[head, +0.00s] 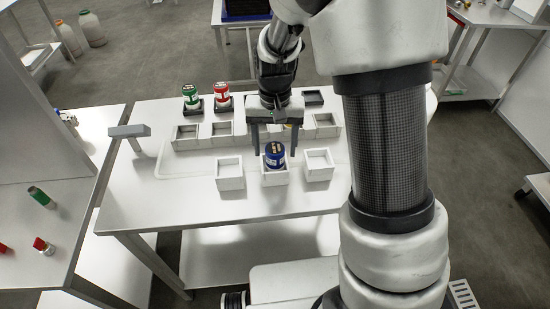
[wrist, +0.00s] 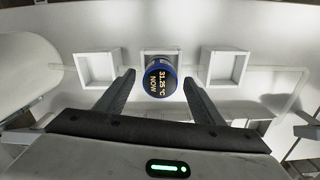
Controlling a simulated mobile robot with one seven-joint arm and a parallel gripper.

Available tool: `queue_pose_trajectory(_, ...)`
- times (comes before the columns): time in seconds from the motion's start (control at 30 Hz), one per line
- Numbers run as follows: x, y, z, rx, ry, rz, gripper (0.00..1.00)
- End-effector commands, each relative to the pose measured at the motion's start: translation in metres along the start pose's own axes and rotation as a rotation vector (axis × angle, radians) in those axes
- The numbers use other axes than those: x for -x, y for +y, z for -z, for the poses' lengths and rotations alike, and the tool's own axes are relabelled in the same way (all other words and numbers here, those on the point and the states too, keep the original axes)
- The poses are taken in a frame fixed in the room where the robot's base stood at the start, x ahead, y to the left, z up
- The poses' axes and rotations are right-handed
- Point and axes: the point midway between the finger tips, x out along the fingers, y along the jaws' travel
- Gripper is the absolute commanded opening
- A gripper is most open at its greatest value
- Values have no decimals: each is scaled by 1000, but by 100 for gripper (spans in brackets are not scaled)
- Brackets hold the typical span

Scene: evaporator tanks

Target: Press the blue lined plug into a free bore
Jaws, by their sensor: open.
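A blue plug (head: 275,153) with a white band stands upright in the middle white square box (head: 275,180) of the front row. In the wrist view the plug (wrist: 161,86) shows a dark top with orange text reading "31.25 °C NOW". My gripper (head: 275,150) is open and points down, its fingers on either side of the plug. In the wrist view the gripper (wrist: 160,80) shows gaps between both fingers and the plug. Two empty white boxes flank it, left (head: 230,178) and right (head: 319,172). How deep the plug sits is hidden.
A grey bracket (head: 128,131) is at the table's left edge. The table's front left is clear.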

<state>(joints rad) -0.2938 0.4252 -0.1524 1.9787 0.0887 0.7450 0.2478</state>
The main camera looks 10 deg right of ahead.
Motion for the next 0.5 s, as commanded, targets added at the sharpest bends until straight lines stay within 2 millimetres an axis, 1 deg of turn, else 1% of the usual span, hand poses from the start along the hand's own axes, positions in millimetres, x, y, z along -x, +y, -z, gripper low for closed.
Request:
queue_pose_trajectory(0.03, -6, 0, 0, 0, -2, -1, 62)
queue_pose_trajectory(0.1, -10, 0, 0, 1, -1, 0, 62)
queue_pose_trajectory(0.33, -12, 0, 0, 0, 1, 0, 62)
queue_pose_trajectory(0.37, -12, 0, 0, 0, 1, 0, 59)
queue_pose_trajectory(0.5, -12, 0, 0, 0, 1, 0, 35)
